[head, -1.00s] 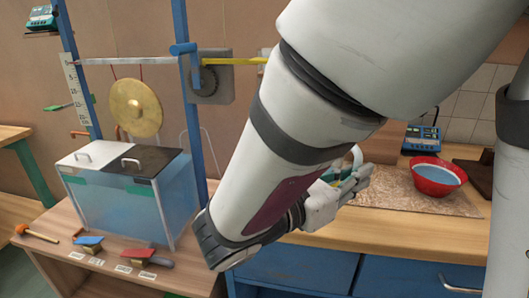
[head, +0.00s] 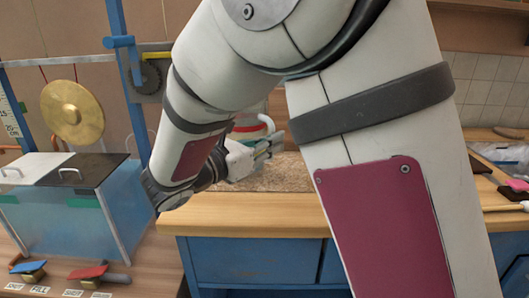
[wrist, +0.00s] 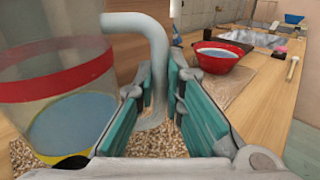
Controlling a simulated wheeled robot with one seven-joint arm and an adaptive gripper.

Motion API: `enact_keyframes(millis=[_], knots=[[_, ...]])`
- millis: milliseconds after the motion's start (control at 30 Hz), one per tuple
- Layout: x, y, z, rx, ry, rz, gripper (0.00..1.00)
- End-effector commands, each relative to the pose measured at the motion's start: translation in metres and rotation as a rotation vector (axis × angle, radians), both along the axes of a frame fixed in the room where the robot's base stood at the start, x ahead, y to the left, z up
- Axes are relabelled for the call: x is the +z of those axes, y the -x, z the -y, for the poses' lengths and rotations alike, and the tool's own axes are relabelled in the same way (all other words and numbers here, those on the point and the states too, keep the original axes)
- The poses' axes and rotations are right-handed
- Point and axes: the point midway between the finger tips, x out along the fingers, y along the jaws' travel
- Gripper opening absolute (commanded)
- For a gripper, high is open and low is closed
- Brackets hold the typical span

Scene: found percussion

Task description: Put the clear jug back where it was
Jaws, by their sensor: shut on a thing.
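The clear jug (wrist: 55,75) has a red band, a pale grey-blue handle (wrist: 152,50) and some blue liquid in its bottom. It fills the left of the wrist view. My gripper (wrist: 158,88) is shut on the handle, with its teal pads on either side of it. In the head view my gripper (head: 268,146) is beside the jug (head: 250,124), which is mostly hidden behind my arm. The jug is over the speckled mat (head: 285,175); I cannot tell whether its base touches it.
A red bowl (wrist: 217,60) of blue liquid stands beyond the jug on the wooden counter (head: 250,215). A stick (wrist: 293,68) lies farther right. At left are a tank (head: 70,210) with white and black lids and a hanging gong (head: 72,112).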

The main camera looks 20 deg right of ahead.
Motion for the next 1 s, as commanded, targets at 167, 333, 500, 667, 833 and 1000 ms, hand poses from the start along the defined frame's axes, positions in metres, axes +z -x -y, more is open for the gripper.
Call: enact_keyframes(millis=[167,333,500,667,833,1000], knots=[[-0.020,0.000,0.000,-0.001,0.000,0.004,0.00],[-0.019,0.000,0.000,-0.001,0.001,0.005,0.00],[-0.021,0.000,0.000,0.000,0.000,0.004,0.00],[-0.023,0.000,0.000,0.000,0.000,0.001,0.30],[-0.022,0.000,0.000,0.000,0.000,0.001,0.30],[-0.019,0.000,0.000,0.000,0.000,0.002,0.30]])
